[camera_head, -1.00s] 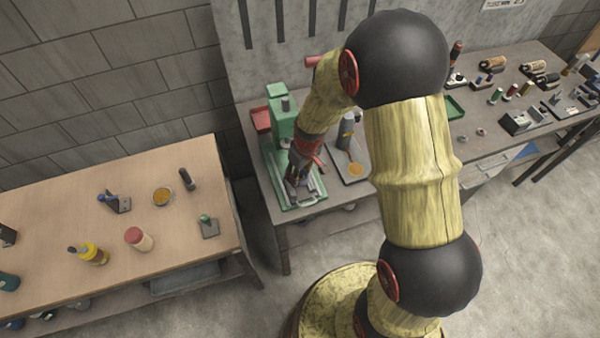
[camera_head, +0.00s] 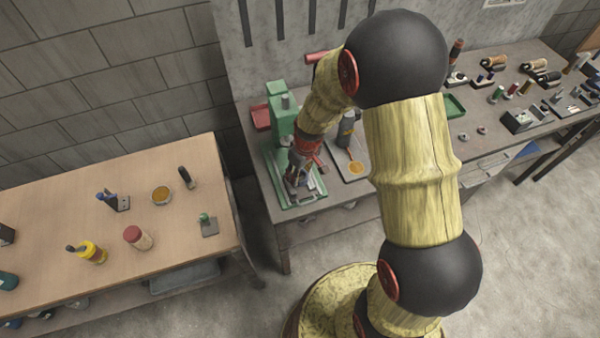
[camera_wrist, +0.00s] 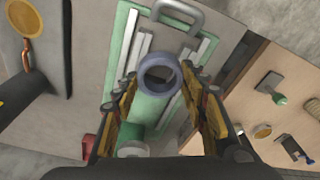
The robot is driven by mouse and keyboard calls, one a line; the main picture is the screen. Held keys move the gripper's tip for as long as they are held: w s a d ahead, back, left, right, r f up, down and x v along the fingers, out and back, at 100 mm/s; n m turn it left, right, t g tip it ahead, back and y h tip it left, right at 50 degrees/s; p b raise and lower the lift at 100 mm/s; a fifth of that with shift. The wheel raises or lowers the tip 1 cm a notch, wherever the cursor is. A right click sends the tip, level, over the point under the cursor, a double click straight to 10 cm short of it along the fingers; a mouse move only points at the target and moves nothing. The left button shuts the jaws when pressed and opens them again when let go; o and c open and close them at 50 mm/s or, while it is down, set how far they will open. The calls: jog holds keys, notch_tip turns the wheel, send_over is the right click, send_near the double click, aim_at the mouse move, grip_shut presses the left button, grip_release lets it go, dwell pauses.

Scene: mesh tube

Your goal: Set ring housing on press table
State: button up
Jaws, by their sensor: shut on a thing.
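The ring housing (camera_wrist: 160,91) is a grey-blue ring between my fingertips in the wrist view. My gripper (camera_wrist: 160,78) is shut on it. In the head view my gripper (camera_head: 292,182) is low over the press's green base, and the ring cannot be made out there. The press table (camera_wrist: 146,45) shows beneath the ring as a green plate with light grey rails and a grey handle at one end. The green press (camera_head: 281,112) stands behind my gripper in the head view. I cannot tell whether the ring touches the plate.
A grey plate (camera_head: 347,168) with an orange disc and a dark upright tool stands right of the press. A red bin (camera_head: 260,117) is at its left. A wooden table (camera_head: 170,240) with bottles and small tools is at the left.

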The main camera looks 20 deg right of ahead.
jog(key=shift+f+b, duration=0.75)
jog(key=shift+f, duration=0.15)
dwell(0.8)
jog(key=o, duration=1.5)
jog(key=shift+c, duration=0.2)
notch_tip(320, 180, up, 12)
jog(key=s, duration=0.1)
jog(key=shift+s+d, duration=0.35)
jog(key=shift+f, duration=0.1)
